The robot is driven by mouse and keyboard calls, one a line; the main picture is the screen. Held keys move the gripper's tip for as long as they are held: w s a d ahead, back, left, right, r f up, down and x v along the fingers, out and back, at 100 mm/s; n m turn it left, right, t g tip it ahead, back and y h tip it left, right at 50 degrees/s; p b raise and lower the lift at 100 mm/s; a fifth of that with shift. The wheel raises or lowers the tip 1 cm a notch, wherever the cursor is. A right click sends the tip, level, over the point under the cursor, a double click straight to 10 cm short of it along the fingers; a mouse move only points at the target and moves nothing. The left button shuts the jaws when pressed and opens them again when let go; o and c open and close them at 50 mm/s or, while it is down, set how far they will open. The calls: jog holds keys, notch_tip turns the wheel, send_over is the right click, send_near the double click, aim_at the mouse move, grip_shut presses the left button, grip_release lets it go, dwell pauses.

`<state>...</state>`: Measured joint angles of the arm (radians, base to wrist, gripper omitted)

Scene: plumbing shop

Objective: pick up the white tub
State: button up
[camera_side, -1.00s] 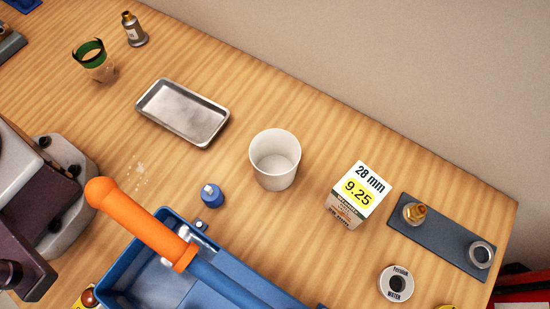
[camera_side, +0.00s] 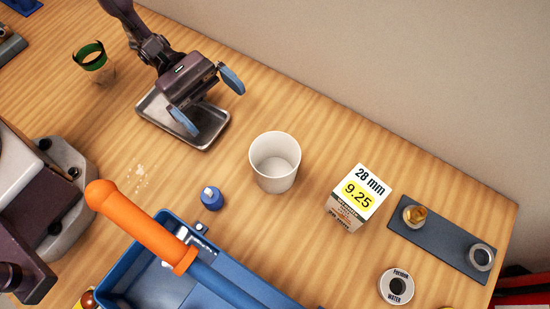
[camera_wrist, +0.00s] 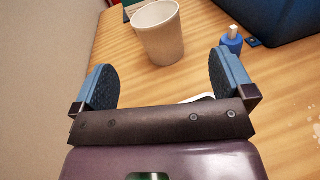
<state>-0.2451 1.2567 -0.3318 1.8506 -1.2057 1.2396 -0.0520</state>
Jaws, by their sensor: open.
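The white tub (camera_side: 275,163) stands upright and open-topped on the wooden bench, near the middle of the side view. It looks empty inside. In the wrist view the tub (camera_wrist: 160,38) shows ahead, beyond the fingertips and a little left of midway between them. My gripper (camera_side: 209,103) is open and empty, with its two blue finger pads spread wide. It is above the metal tray, to the upper left of the tub, and apart from it. Both pads also show in the wrist view (camera_wrist: 162,82).
The metal tray (camera_side: 153,108) lies under my gripper. A small blue bottle (camera_side: 211,198) and a blue toolbox (camera_side: 135,257) with an orange-handled tool (camera_side: 138,224) are in front of the tub. A 28 mm box (camera_side: 357,197) stands to its right. Bare bench surrounds the tub.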

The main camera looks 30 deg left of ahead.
aim_at(258, 142)
jog(key=shift+d+f+n+t+h, duration=0.3)
jog(key=shift+f+n+t+h, duration=0.1)
jog(key=shift+f+n, duration=0.25)
jog(key=shift+d, duration=0.35)
jog(key=d, duration=0.4)
jog(key=s+d, duration=0.1)
jog(key=d, duration=0.7)
jog(key=shift+s, duration=0.3)
jog(key=c, duration=0.8)
jog(key=shift+o, duration=0.2)
jog(key=shift+r, duration=0.15)
